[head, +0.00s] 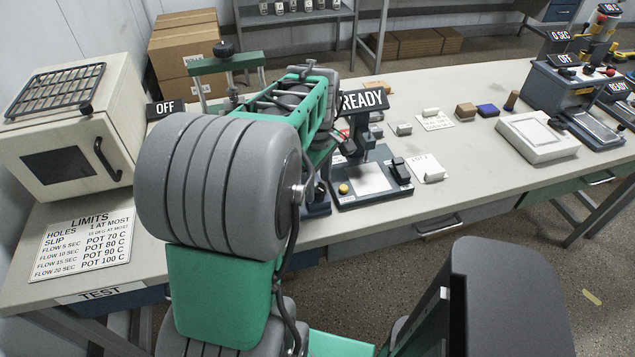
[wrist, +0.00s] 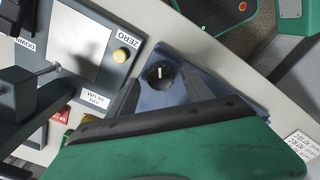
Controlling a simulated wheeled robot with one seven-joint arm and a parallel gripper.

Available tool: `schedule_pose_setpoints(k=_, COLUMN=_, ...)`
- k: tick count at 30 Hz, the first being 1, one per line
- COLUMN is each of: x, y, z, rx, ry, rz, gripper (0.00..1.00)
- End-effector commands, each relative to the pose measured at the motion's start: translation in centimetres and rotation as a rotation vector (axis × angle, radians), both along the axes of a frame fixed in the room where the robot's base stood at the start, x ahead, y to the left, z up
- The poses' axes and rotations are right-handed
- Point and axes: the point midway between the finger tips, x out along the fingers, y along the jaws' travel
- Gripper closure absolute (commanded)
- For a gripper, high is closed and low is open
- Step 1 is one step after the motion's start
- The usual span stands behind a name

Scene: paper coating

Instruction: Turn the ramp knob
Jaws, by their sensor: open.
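The ramp knob (wrist: 160,74) is a round black dial with a short white mark. It sits on the dark blue ramp base (wrist: 198,92) in the upper middle of the wrist view. My gripper (wrist: 165,125), green with a dark bolted edge, fills the lower part of the wrist view and covers part of the base.
A gauge with a yellow ZERO button (wrist: 122,55) stands close beside the ramp. It carries a READY sign (head: 362,100) in the head view. A cream oven (head: 70,140) stands at left, with a LIMITS sheet (head: 85,243) before it. Small blocks lie further right.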

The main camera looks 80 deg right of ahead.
Motion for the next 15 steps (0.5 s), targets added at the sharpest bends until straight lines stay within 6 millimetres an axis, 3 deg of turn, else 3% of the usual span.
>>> schedule_pose_setpoints(k=3, x=0.01, y=0.05, z=-0.94, rx=0.001, ry=0.0, rz=0.0, gripper=0.41)
schedule_pose_setpoints(k=10, x=0.0, y=0.02, z=-1.04, rx=0.0, ry=0.0, rz=-0.001, gripper=0.41)
schedule_pose_setpoints(k=15, x=0.0, y=0.02, z=-1.02, rx=-0.001, ry=0.0, rz=-0.001, gripper=0.55)
